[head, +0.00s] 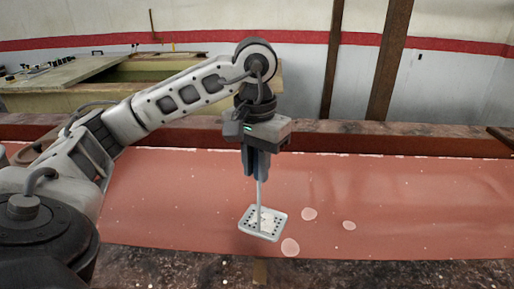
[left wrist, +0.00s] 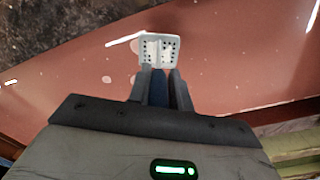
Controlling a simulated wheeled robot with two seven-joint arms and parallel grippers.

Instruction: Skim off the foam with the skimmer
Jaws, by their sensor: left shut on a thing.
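My left gripper (head: 257,172) is shut on the skimmer's upright handle and points down over the reddish-brown surface. The skimmer (head: 270,228) is a light grey square plate with rows of dark holes and a thin rod. In the left wrist view the skimmer plate (left wrist: 169,48) lies just beyond the fingertips (left wrist: 159,75). Pale patches show on the plate. Pale round foam patches lie beside it: one (head: 290,247) close to its front right, one (head: 310,214) to its right and a smaller one (head: 348,225) farther right. I cannot tell whether the plate touches the surface.
The reddish surface (head: 420,205) is long, with small white specks, and open to the right. A brown beam (head: 400,140) runs along its back edge. Dark rough ground (head: 400,275) lies in front. A greenish vat (head: 150,75) stands back left; posts (head: 388,65) stand behind.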

